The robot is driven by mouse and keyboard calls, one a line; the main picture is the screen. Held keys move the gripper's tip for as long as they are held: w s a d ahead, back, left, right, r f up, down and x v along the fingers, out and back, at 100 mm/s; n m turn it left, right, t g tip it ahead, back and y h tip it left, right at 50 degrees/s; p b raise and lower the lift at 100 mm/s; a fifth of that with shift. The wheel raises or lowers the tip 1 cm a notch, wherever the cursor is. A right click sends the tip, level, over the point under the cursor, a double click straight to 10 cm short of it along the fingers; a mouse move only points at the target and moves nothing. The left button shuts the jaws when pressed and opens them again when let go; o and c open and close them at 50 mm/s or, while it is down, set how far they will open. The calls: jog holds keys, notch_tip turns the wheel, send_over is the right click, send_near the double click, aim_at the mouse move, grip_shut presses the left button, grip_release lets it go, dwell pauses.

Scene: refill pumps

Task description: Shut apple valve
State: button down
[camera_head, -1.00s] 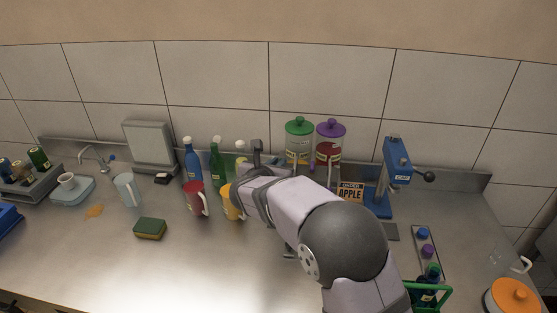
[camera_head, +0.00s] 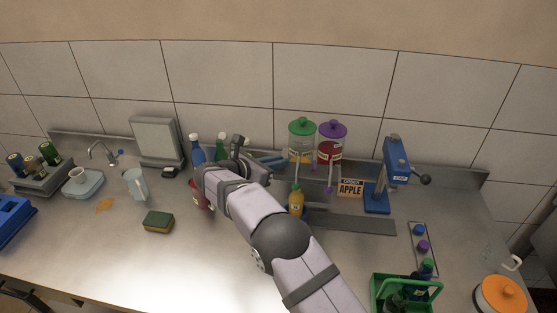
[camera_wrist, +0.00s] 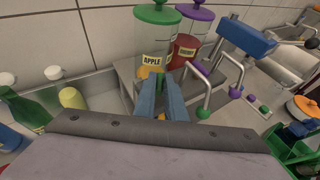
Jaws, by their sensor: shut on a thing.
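The apple dispenser (camera_head: 301,143) has a green lid and stands at the back wall; its APPLE label (camera_wrist: 153,61) shows in the wrist view. A spout with a round end hangs from its front, above a small yellow bottle (camera_head: 296,201). My gripper (camera_head: 279,160) reaches in from the left, with its blue fingers close in front of the dispenser. In the wrist view the fingers (camera_wrist: 163,88) are close together, with a bit of green between them. They look shut on the apple valve, whose handle is mostly hidden by them.
The purple-lidded dispenser (camera_head: 332,143) stands just right, its purple valve handle (camera_wrist: 200,69) near my fingers. Bottles (camera_head: 197,147) stand behind my arm. The front counter is clear around the sponge (camera_head: 158,221).

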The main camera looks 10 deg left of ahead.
jog(key=shift+f+m+g, duration=0.25)
jog(key=shift+m+g, duration=0.05)
dwell(0.5)
jog(key=c, duration=1.8)
grip_release()
jog(key=shift+a+r, duration=0.1)
jog(key=shift+r, duration=0.1)
jog(key=b+v, duration=0.3)
jog(key=v, duration=0.4)
jog(key=shift+s+a, duration=0.15)
jog(key=shift+o, duration=0.6)
